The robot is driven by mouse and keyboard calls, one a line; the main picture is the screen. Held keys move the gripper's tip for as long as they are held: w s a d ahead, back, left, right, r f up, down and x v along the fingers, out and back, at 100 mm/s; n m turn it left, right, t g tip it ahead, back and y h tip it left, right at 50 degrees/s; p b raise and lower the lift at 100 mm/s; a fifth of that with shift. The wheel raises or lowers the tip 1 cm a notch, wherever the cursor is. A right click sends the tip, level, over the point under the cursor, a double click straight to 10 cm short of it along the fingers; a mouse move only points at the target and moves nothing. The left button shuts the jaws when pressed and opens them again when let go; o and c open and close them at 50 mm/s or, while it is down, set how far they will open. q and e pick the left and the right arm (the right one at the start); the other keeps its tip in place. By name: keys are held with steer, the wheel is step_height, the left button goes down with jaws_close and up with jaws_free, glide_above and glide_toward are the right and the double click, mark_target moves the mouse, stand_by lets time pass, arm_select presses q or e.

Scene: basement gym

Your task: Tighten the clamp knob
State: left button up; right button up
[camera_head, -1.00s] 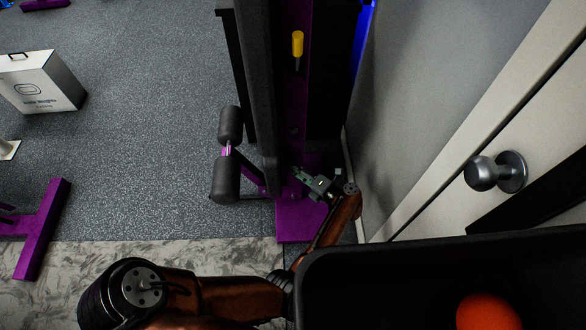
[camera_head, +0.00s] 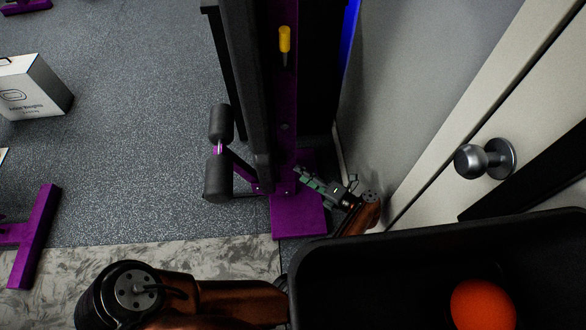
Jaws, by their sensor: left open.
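A yellow knob or handle (camera_head: 285,40) with a dark stem is on the upright purple post of a gym machine (camera_head: 286,95). I cannot tell whether it is the clamp knob; no other clear knob shows on the machine. My left gripper (camera_head: 307,178) is open and empty, low beside the post, over the right edge of its purple foot (camera_head: 298,220). It is well below the yellow knob in the picture and apart from it. Part of my left forearm is hidden behind a black bin. My right gripper is not in view.
The black bin (camera_head: 400,250) with an orange ball (camera_head: 483,305) fills the lower right. A door with a round metal knob (camera_head: 485,159) is at the right. Black rollers (camera_head: 220,150) jut from the machine's left. A white box (camera_head: 34,88) stands far left; the grey floor between is clear.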

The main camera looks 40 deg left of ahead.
arm_select(q)
steer(key=shift+d+r, duration=0.15)
steer(key=shift+d, duration=0.65)
steer(key=shift+d+r, duration=0.15)
steer(key=shift+d, duration=0.65)
steer(key=shift+w+r, duration=0.1)
